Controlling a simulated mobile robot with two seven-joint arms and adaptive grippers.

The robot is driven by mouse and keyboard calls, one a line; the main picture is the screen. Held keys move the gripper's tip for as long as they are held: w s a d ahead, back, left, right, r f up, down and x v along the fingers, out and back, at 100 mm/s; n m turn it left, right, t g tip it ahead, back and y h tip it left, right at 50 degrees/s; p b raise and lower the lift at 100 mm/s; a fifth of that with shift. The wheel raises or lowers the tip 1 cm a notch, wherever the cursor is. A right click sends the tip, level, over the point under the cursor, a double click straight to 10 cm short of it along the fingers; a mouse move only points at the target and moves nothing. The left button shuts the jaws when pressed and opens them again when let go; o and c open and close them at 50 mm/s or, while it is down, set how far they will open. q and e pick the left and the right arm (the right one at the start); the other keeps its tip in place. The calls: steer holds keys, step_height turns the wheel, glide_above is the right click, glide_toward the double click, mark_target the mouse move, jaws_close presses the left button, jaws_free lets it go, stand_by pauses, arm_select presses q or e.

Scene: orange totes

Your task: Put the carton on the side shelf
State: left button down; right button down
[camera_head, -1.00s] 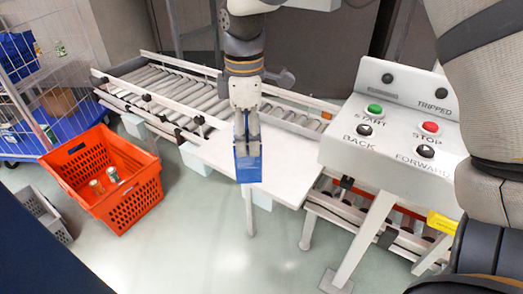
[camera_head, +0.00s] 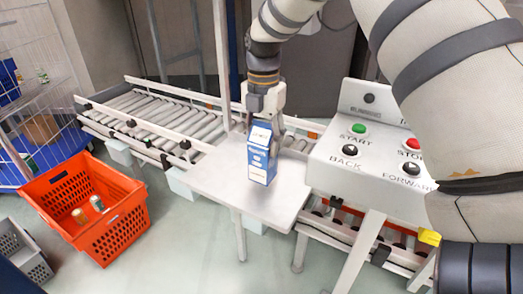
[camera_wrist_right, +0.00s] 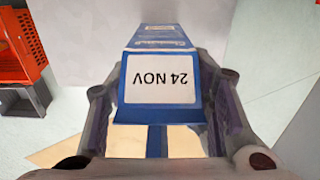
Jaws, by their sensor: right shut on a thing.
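The carton (camera_head: 259,158) is blue and white and upright. My right gripper (camera_head: 265,108) comes down from above and is shut on its upper part. The carton is over the middle of the white side shelf (camera_head: 222,186); whether its base touches the surface I cannot tell. In the right wrist view the carton (camera_wrist_right: 160,80) sits between the two fingers (camera_wrist_right: 162,130), its white "24 NOV" label facing the camera. My left gripper is not in view.
A roller conveyor (camera_head: 165,115) runs behind the shelf. A control panel (camera_head: 372,150) with buttons stands close on the right. An orange tote (camera_head: 120,225) holding small jars is on the floor at left, beside a grey crate (camera_head: 25,250) and a wire cage (camera_head: 40,70).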

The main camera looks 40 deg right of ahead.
step_height(320, 180, down, 3)
steer(key=shift+r, duration=0.25)
steer(key=c, duration=0.8)
jaws_free()
steer(key=shift+f, duration=0.2)
steer(key=shift+o, duration=0.2)
step_height(320, 180, up, 8)
steer(key=shift+f, duration=0.1)
